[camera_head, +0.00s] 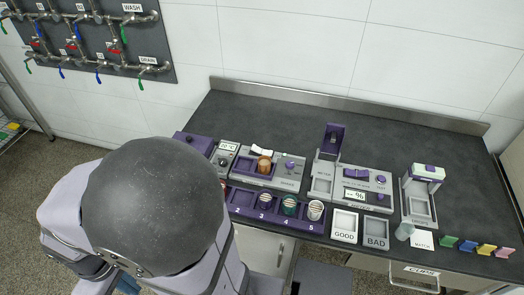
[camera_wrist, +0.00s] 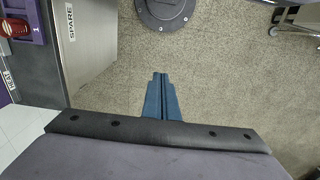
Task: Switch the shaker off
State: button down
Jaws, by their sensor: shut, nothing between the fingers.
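The shaker (camera_head: 251,179) appears to be the grey and purple unit on the bench, left of centre; its front lettering is too small to read surely. A brown cup (camera_head: 264,165) stands on its purple tray. A white piece (camera_head: 261,150) lies at its back, and a purple knob (camera_head: 290,166) is on its right part. I cannot tell its switch position. My gripper (camera_wrist: 160,76) shows in the wrist view with its blue fingers together, empty, over the bare floor. It is off the bench and apart from the shaker. In the head view my arm hides most of it.
A purple numbered rack (camera_head: 272,224) with several cups runs along the bench front. A purple-topped meter (camera_head: 322,180) stands right of the shaker. GOOD (camera_head: 345,226) and BAD (camera_head: 375,229) trays lie farther right. The bench back (camera_head: 300,115) is clear. Pipes with valves (camera_head: 85,35) hang on the wall.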

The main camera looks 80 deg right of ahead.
jog(key=shift+w, duration=0.1)
jog(key=w+d+m+b, duration=0.2)
jog(key=w+d+m, duration=0.1)
jog(key=w+d, duration=0.35)
jog(key=w+d+m+t+h+b, duration=0.2)
jog(key=d+m, duration=0.5)
jog(key=d, duration=1.8)
jog(key=s+d+m+b, duration=0.2)
jog(key=s+d+m, duration=0.2)
jog(key=s+d, duration=0.7)
jog(key=s+d+f+m+h+b, duration=0.1)
jog(key=s+d+m+b, duration=0.1)
jog(key=s+d, duration=1)
jog(key=d+m, duration=0.1)
jog(key=d, duration=0.3)
jog(key=shift+d+m, duration=0.2)
jog(key=shift+m, duration=0.2)
jog(key=shift+f, duration=0.1)
